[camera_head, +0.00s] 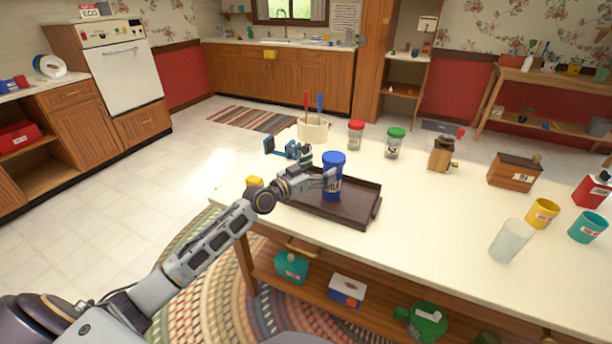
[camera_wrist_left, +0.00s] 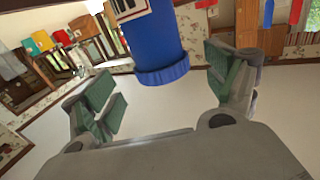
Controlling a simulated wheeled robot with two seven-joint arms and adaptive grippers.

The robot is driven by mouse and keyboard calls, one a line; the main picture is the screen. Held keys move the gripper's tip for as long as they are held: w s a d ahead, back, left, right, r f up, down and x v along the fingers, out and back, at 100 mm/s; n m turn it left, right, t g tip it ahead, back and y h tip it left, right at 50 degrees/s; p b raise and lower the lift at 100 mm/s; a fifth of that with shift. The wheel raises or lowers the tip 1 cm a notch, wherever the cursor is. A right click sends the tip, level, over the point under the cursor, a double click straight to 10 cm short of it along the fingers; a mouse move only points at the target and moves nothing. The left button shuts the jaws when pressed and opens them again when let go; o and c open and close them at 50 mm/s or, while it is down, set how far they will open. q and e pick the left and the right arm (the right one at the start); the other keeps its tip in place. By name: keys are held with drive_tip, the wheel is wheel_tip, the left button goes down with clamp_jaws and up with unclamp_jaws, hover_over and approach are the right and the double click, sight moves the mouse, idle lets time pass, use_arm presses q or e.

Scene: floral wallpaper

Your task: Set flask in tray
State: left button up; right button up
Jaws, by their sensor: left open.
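The blue flask (camera_head: 333,162) with a pale label appears upright over the dark brown tray (camera_head: 359,211) on the white table. Its lower part is partly hidden by my gripper, so its contact with the tray floor is hard to see. My left gripper (camera_head: 324,181) is open at the flask, reaching in from the left. In the left wrist view, the flask (camera_wrist_left: 160,50) is between and a little beyond the spread green-padded fingers (camera_wrist_left: 166,91). My right gripper is not in view.
A blue tool (camera_head: 287,149) lies behind the tray. A cream holder (camera_head: 312,131), red-lidded jar (camera_head: 356,135) and green-lidded jar (camera_head: 395,142) stand farther back. A clear glass (camera_head: 509,241) stands at right.

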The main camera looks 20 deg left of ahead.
use_arm(q)
drive_tip(key=shift+v, duration=2.8)
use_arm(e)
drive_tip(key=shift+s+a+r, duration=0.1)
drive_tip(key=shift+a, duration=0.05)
